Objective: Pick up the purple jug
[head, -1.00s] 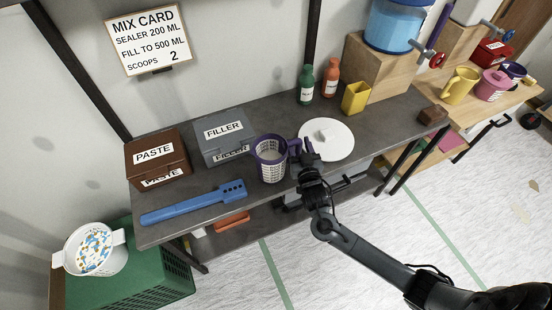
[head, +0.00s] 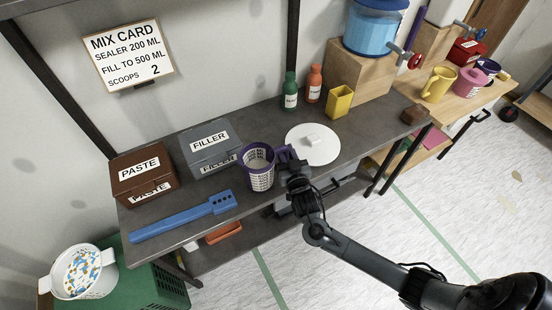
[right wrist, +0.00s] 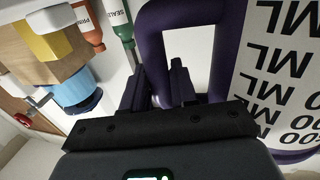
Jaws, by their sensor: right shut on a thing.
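The purple jug (head: 261,178) has a white, printed body with a purple rim and handle. In the head view it is upright at the front of the grey bench; I cannot tell whether its base touches the top. My right gripper (head: 292,166) is on the right side of the jug, shut on its handle. In the right wrist view the fingers (right wrist: 157,88) close on the purple handle (right wrist: 160,35), and the marked jug body (right wrist: 275,75) fills the right side. The left gripper is not in view.
Next to the jug are a round white lid (head: 318,152), a grey filler box (head: 196,138) and a blue paddle (head: 180,219). A brown paste box (head: 128,162) is at the left.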

